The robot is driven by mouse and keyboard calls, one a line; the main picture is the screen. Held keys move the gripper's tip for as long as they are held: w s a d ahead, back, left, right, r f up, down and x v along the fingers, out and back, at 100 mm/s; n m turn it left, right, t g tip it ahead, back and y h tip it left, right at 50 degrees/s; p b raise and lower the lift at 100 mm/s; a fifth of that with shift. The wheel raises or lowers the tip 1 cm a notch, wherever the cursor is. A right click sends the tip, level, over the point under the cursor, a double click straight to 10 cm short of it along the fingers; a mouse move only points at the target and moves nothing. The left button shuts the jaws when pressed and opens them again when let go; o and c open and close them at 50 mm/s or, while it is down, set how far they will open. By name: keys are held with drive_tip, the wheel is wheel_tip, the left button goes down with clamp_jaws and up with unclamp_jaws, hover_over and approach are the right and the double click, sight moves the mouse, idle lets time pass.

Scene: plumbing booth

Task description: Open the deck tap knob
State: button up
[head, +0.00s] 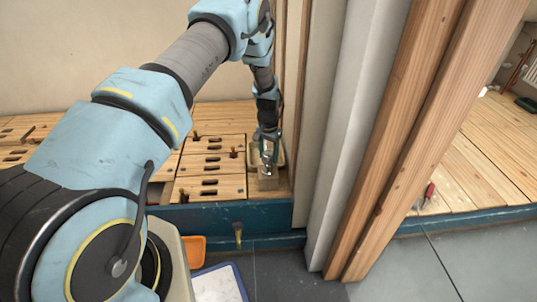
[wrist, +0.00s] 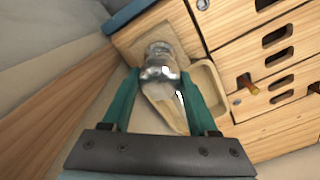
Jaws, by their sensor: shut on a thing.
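The deck tap (wrist: 160,50) is a shiny chrome fitting on a square wooden block (wrist: 183,28). Its rounded chrome knob (wrist: 160,74) sits between the teal fingers of my gripper (wrist: 160,78) in the wrist view. The fingers are shut on the knob, one on each side. A chrome part below the knob points back toward my palm. In the head view my gripper (head: 268,143) reaches down over the tap beside the wooden post, and the tap's block (head: 268,183) shows under it. The knob is small and partly hidden there.
A shallow beige tray (wrist: 211,88) lies right beside the tap. Slotted wooden deck panels (head: 212,165) spread to the left. Upright wooden posts and grey trim (head: 345,130) stand close on the right. An orange bin (head: 196,250) is on the floor.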

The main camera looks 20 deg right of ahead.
sight(268, 152)
drive_tip(key=n, duration=0.4)
drive_tip(key=shift+n, duration=0.3)
drive_tip(key=shift+w+n, duration=0.1)
drive_tip(key=shift+n, duration=1.8)
drive_tip(key=shift+a+p, duration=0.1)
drive_tip(key=shift+p, duration=0.2)
drive_tip(key=o, duration=1.4)
wheel_tip(268, 152, up, 11)
drive_tip(key=shift+f+p, duration=0.1)
drive_tip(key=shift+p, duration=0.6)
